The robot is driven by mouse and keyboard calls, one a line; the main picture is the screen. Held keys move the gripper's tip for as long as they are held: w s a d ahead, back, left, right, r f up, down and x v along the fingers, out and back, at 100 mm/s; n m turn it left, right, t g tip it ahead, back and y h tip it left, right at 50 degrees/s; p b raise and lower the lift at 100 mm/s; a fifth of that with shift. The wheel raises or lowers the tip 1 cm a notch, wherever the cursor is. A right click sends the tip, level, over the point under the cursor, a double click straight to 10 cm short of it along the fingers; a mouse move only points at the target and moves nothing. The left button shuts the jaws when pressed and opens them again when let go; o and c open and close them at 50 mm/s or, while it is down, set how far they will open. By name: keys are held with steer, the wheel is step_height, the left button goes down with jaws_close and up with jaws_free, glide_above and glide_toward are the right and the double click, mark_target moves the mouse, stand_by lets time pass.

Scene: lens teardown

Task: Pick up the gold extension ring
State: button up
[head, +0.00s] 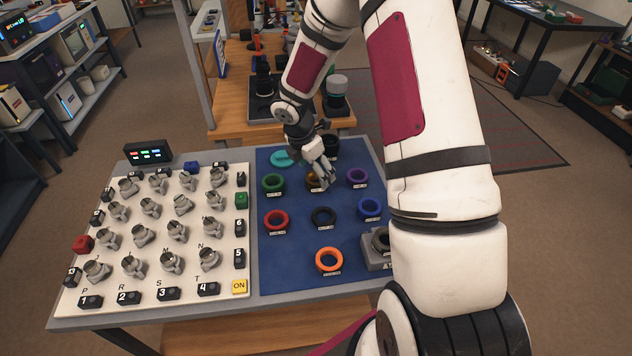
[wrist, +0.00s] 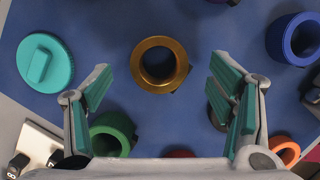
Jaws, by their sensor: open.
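The gold extension ring (wrist: 142,75) lies flat on the blue mat in the wrist view, its round hole facing up. In the head view a sliver of the gold ring (head: 311,180) shows, the rest hidden behind my gripper (head: 325,177). My gripper (wrist: 160,80) is open and empty in the wrist view, one teal-padded finger to each side of the ring with a gap on both sides. The ring sits slightly beyond the fingertips in that view. Its height below the fingers is hard to tell.
The blue mat (head: 290,245) also holds a green ring (head: 273,184), purple ring (head: 357,177), red ring (head: 276,221), black ring (head: 323,216), blue ring (head: 370,208), orange ring (head: 329,260) and teal cap (head: 281,159). A white board (head: 128,285) with metal fittings stands left.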

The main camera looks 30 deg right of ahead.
mark_target(316, 177)
steer(key=shift+x, duration=1.85)
steer(key=shift+a, duration=0.1)
steer(key=c, duration=1.2)
steer(key=shift+r, duration=0.1)
